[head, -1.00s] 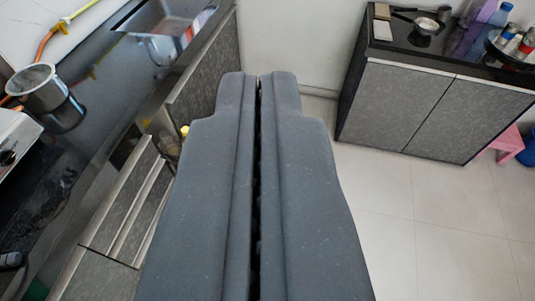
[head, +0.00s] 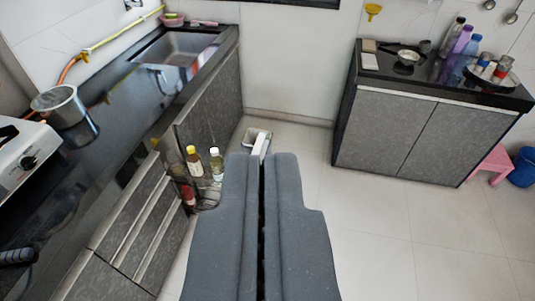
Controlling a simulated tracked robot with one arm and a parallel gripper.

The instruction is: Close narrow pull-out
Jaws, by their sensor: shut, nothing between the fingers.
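The narrow pull-out stands open from the left cabinet row, and part of its wire rack (head: 208,203) shows. A pale upright strip (head: 259,143), apparently the edge of the pull-out's front, shows just beyond my fingertips. My gripper (head: 261,155) is shut and empty. It covers the rest of the front, and I cannot tell whether it touches it.
The dark counter (head: 110,120) with sink (head: 185,58), steel pot (head: 60,105) and stove (head: 25,158) runs along the left. A grey cabinet (head: 420,130) stands at the back right, a pink stool (head: 494,163) beside it. The tiled floor (head: 380,225) at right is clear.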

